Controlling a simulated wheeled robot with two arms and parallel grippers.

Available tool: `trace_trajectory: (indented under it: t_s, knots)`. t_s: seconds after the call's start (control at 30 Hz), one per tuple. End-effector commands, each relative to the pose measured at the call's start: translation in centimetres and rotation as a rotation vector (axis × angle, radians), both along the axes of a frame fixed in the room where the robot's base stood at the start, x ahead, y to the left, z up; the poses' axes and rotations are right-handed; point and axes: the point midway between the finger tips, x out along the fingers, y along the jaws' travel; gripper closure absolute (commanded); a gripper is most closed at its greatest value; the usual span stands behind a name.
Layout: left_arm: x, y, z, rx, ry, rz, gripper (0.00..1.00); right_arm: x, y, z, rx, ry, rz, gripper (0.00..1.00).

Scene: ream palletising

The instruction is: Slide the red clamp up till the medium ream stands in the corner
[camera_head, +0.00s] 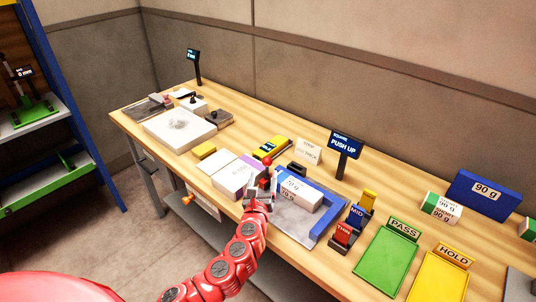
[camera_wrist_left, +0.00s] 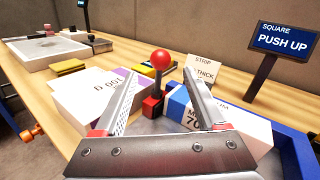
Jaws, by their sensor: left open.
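The red clamp (camera_head: 266,161) has a red ball knob on a dark stem above a red block; in the left wrist view it (camera_wrist_left: 153,106) stands between my fingers. My left gripper (camera_head: 261,189) is open around the clamp, with a finger on either side and no visible grip; it also shows in the left wrist view (camera_wrist_left: 162,72). The medium ream (camera_head: 299,193), white with a blue band and "70 g", lies on the grey plate right of the clamp. A blue corner fence (camera_head: 327,221) runs along its far and right sides. The right finger partly hides the ream (camera_wrist_left: 246,124) in the wrist view.
A white-and-purple "100 g" ream (camera_head: 232,181) lies close left of the clamp. A "SQUARE PUSH UP" sign (camera_head: 344,144) stands behind. Small THIN and MID blocks (camera_head: 343,234) and a green PASS tray (camera_head: 384,262) are at the right.

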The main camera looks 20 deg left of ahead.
Motion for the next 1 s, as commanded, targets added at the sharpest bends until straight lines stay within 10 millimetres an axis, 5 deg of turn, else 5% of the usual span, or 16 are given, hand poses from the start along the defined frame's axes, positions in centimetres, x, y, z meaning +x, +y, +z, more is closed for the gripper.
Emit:
trace_trajectory:
  t_s: [0.6, 1.0]
  knots:
    - [9.2, 2.4, 0.0, -0.003, -0.004, 0.007, 0.27, 0.0, 0.0, 0.4, 0.000, 0.000, 0.000, 0.45]
    - [11.0, 2.7, 0.0, 0.001, 0.000, 0.001, 0.27, 0.0, 0.0, 0.2, 0.000, 0.000, 0.000, 0.45]
